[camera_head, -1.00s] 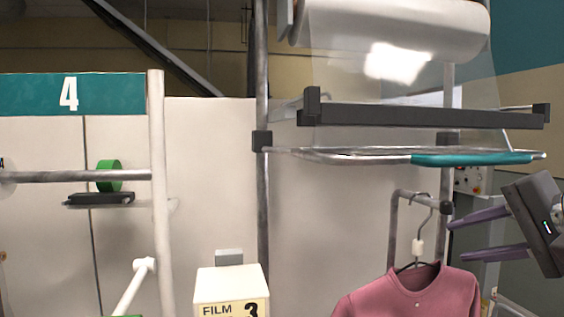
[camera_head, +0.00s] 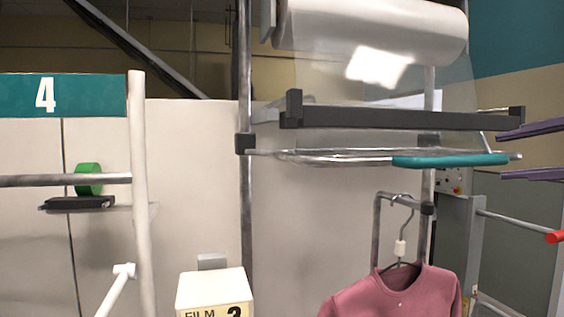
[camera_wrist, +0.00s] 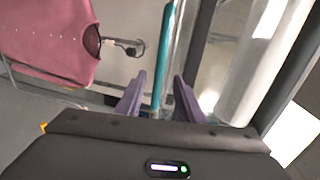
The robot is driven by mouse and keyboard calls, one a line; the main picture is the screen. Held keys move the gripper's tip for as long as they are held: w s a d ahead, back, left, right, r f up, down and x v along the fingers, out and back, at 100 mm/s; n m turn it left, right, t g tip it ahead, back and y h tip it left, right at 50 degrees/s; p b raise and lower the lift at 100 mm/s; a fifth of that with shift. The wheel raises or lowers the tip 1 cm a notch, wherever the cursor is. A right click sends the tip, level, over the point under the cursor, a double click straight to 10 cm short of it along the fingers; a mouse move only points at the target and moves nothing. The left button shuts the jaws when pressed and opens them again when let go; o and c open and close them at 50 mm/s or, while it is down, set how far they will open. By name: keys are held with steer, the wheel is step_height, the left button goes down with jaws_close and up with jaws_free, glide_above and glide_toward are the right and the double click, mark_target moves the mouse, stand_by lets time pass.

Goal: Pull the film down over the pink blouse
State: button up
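The pink blouse (camera_head: 395,293) hangs on a hanger from a short rail at the lower right; it also shows in the wrist view (camera_wrist: 50,38). The clear film (camera_head: 385,85) hangs from the white roll (camera_head: 370,27) above and passes behind the dark bar (camera_head: 400,119). Below is a metal frame with a teal handle (camera_head: 450,160), above the blouse. My gripper (camera_head: 487,155) is open and empty, with purple fingers apart near the handle's right end. In the wrist view, the teal handle (camera_wrist: 162,55) runs between the fingertips (camera_wrist: 159,75); contact cannot be told.
An upright post (camera_head: 245,190) stands left of the film frame. A box labelled FILM (camera_head: 214,290) is at the bottom. A teal sign 4 (camera_head: 60,95) and a rail with a green roll (camera_head: 88,179) are at left. A red-tipped bar (camera_head: 555,237) is at right.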

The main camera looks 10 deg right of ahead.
mark_target(446, 165)
steer(key=shift+w, duration=0.15)
steer(key=shift+x, duration=6.75)
steer(key=shift+a, duration=0.1)
jaws_close()
